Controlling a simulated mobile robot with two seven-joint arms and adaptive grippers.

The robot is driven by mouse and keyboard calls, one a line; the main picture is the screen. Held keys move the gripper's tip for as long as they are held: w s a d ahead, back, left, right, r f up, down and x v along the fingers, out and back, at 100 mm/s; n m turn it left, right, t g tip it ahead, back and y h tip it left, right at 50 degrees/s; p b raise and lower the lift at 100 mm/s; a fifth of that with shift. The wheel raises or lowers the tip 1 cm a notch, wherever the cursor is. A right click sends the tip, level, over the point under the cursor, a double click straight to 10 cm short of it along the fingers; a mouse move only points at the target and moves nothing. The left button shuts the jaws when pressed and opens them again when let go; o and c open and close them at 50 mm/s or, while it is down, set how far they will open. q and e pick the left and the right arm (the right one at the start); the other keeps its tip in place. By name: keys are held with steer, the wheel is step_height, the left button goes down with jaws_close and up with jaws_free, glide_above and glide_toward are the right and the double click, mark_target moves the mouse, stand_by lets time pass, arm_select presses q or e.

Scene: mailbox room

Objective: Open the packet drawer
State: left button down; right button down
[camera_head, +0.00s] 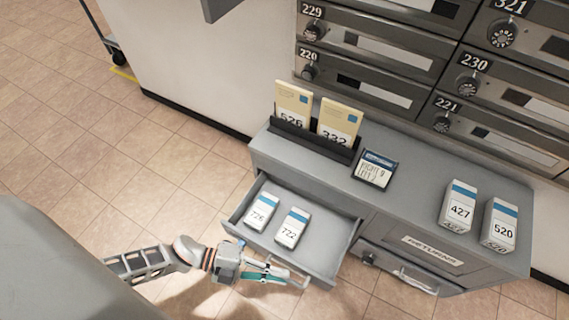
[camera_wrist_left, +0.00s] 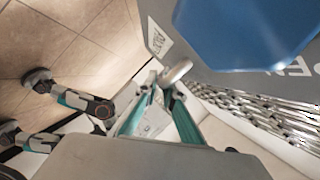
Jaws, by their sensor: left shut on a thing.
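The packet drawer (camera_head: 325,262) is pulled out of the left side of the grey cabinet. Two white packets with blue bands, 726 (camera_head: 261,211) and 722 (camera_head: 292,228), stand inside it. My left gripper (camera_head: 288,275) is at the drawer's front, shut on the drawer handle (camera_head: 296,280). The fingers partly hide the handle. In the left wrist view the teal fingers (camera_wrist_left: 160,92) meet a pale, rounded bar, which seems to be the handle. My right gripper is in neither view.
Packets 427 (camera_head: 459,207) and 520 (camera_head: 499,224) stand on the cabinet top, near a black holder (camera_head: 298,137) with two yellow cards and a small note (camera_head: 376,170). A returns drawer (camera_head: 432,250) is closed at right. Mailboxes rise behind. Tiled floor lies left.

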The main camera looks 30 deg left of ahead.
arm_select(q)
steer(key=shift+s+a, duration=0.1)
steer(key=shift+s, duration=0.9)
steer(key=c, duration=2.2)
jaws_free()
steer(key=shift+o, duration=0.2)
steer(key=v, duration=1.2)
